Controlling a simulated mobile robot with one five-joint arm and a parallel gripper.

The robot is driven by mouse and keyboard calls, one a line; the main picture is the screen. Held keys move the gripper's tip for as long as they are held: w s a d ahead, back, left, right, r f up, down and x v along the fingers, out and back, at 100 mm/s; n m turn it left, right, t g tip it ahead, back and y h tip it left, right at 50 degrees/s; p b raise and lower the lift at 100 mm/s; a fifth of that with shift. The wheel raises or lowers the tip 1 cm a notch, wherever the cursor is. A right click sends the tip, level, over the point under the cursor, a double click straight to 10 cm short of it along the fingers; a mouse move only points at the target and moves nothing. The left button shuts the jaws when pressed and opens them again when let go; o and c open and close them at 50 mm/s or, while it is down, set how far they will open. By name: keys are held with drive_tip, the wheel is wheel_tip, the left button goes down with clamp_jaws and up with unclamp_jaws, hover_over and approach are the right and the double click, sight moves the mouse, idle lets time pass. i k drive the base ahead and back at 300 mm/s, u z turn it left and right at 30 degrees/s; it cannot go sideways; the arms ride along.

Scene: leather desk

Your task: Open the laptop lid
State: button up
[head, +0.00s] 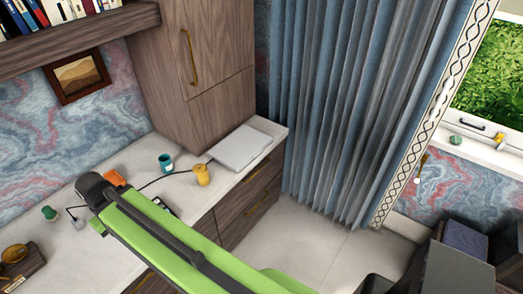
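A closed, pale silver laptop (238,147) lies flat at the far right end of the light desk top, near the wooden cabinet. Its lid is down. A dark cord runs from its left side across the desk. My green arm reaches in from the lower right to a dark joint at the left, well apart from the laptop. My gripper does not show; the arm hides that part of the desk.
A yellow canister (202,174) stands just left of the laptop, with a teal cup (166,163) beyond it. An orange object (115,178) is partly hidden by my arm. A tall cabinet (195,70) rises behind; a blue curtain (345,110) hangs to the right.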

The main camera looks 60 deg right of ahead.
sight(246, 143)
drive_tip(key=z, duration=1.3)
drive_tip(key=i, duration=0.7)
drive_tip(key=u, duration=0.7)
